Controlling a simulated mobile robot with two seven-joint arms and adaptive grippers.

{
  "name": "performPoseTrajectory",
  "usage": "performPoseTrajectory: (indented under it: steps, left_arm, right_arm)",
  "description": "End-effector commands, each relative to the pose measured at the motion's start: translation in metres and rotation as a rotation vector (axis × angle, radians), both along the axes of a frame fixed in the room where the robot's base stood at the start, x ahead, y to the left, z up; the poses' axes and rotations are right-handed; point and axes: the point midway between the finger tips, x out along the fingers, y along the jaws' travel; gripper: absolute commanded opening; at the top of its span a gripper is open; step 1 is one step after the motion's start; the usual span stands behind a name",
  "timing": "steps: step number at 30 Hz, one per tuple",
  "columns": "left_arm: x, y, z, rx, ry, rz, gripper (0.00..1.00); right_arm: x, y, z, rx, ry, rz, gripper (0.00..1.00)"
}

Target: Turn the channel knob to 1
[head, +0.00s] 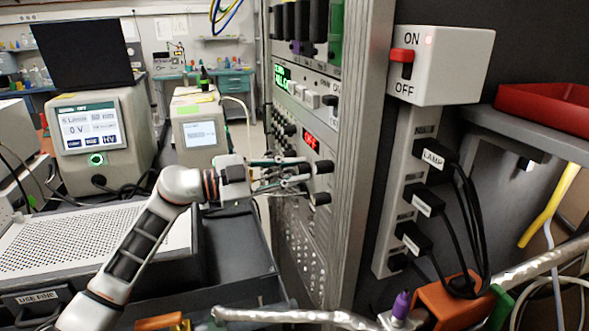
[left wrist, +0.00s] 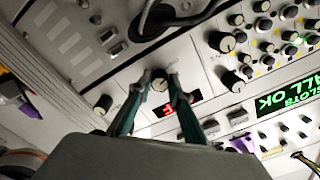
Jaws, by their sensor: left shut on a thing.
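My left gripper (head: 305,180) reaches the front panel of the instrument rack from the left. The left wrist view shows its two dark green fingers (left wrist: 161,84) shut on a small round knob (left wrist: 159,86), one finger on each side. The knob's pointer and position marks cannot be read. A red display beside it reads "OFF" in the head view (head: 310,141); in the wrist view it is upside down and partly covered by a finger. Other black knobs are close by, including one (left wrist: 103,104) to the left and one (left wrist: 233,81) to the right. My right gripper is not in view.
A green display (left wrist: 287,102) reads "SLOTS ALL OK". A white box with a red ON/OFF switch (head: 402,58) hangs right of the rack, above a power strip with black plugs (head: 428,200). A red tray (head: 548,104) is at right. Two bench instruments stand at left.

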Motion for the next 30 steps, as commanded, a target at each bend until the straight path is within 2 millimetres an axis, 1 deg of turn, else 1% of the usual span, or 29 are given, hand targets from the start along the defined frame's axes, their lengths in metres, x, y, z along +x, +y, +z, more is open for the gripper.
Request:
performPoseTrajectory:
  steps: [1, 3, 10, 13, 18, 24, 30]
  left_arm:
    - [0.0, 0.001, 0.005, 0.007, -0.01, 0.002, 0.0]
    - [0.0, 0.001, 0.007, 0.015, -0.031, 0.001, 0.0]
    - [0.0, 0.001, 0.006, 0.046, -0.122, 0.002, 0.0]
    - [0.0, 0.001, 0.004, 0.062, -0.172, 0.001, 0.0]
    - [0.001, 0.001, -0.001, 0.094, -0.276, 0.001, 0.0]
    - [0.001, 0.001, -0.004, 0.148, -0.441, 0.0, 0.0]
    - [0.001, 0.001, -0.004, 0.192, -0.575, 0.001, 0.0]
  right_arm:
    - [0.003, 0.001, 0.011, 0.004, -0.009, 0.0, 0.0]
    - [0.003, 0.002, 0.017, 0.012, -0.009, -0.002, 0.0]
    - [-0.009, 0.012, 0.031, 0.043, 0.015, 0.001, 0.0]
    - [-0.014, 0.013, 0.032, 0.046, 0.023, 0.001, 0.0]
    - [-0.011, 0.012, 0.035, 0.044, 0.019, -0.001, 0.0]
    - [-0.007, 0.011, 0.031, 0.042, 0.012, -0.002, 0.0]
    - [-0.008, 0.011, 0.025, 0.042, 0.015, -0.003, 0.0]
